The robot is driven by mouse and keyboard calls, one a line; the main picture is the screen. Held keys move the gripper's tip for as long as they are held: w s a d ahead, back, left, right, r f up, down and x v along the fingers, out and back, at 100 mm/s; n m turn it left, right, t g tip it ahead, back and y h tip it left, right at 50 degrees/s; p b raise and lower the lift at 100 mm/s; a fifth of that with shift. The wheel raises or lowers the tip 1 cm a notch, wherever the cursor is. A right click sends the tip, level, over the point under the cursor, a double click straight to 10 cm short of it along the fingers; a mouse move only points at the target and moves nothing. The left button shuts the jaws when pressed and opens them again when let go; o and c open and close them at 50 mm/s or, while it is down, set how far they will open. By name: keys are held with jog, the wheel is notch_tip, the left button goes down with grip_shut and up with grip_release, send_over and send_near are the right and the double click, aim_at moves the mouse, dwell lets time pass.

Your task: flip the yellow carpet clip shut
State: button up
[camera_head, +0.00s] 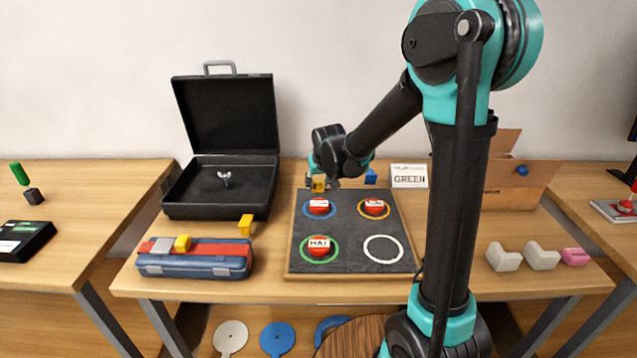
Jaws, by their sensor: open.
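A small yellow piece (318,184), which looks like the yellow carpet clip, is at the back left edge of a dark mat (345,236). It looks upright, but whether it is open or shut is too small to tell. My gripper (322,173) is open and just above or behind the yellow piece. Its fingertips are small and partly hidden, so I cannot tell whether they touch it. A blue piece (371,176) is at the mat's back edge to the right.
The mat has coloured rings with red labelled pieces and an empty white ring (383,249). An open black case (222,185) and a blue box (195,258) with yellow parts are left. A "GREEN" sign (409,176) and cardboard box (510,178) are right.

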jog(key=v, duration=1.2)
jog(key=shift+s, duration=0.15)
